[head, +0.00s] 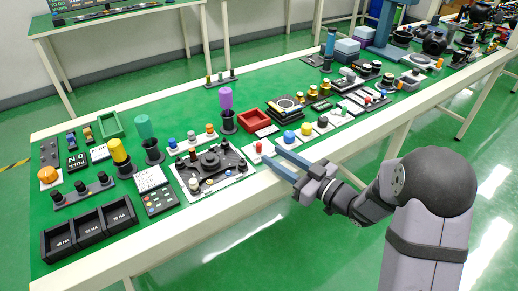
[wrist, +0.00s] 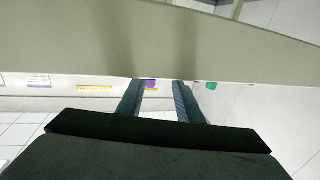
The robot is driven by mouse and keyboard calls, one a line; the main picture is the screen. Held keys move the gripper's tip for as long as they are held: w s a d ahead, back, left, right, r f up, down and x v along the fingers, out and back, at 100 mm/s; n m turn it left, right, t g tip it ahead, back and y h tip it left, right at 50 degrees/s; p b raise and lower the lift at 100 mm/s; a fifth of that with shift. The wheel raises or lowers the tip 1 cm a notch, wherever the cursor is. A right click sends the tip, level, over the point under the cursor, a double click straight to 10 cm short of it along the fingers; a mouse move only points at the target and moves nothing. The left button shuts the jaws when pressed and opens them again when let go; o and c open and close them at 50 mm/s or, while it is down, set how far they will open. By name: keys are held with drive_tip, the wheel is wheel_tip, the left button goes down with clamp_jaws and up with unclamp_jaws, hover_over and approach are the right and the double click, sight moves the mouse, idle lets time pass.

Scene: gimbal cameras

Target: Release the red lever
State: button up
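A small red knob-like part, likely the red lever (head: 258,148), stands upright on a white plate (head: 262,158) near the table's front edge. My gripper (head: 272,156) is just to the right of it in the head view, its two blue fingers spread and pointing at it. I see nothing between the fingers, and the fingertips look close to the red part; I cannot tell whether they touch it. In the wrist view the two fingers (wrist: 158,84) are apart, with a pale band, likely the table edge, across their tips. The red part does not show there.
A black fixture (head: 208,162) with several knobs lies left of the red part. Blue (head: 290,137), yellow (head: 306,130) and black (head: 323,122) knobs stand in a row to the right. A purple cylinder (head: 226,98) and a red tray (head: 254,120) are behind. The table front is open floor.

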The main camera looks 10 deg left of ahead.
sight(261, 148)
drive_tip(key=shift+x, duration=3.6)
clamp_jaws()
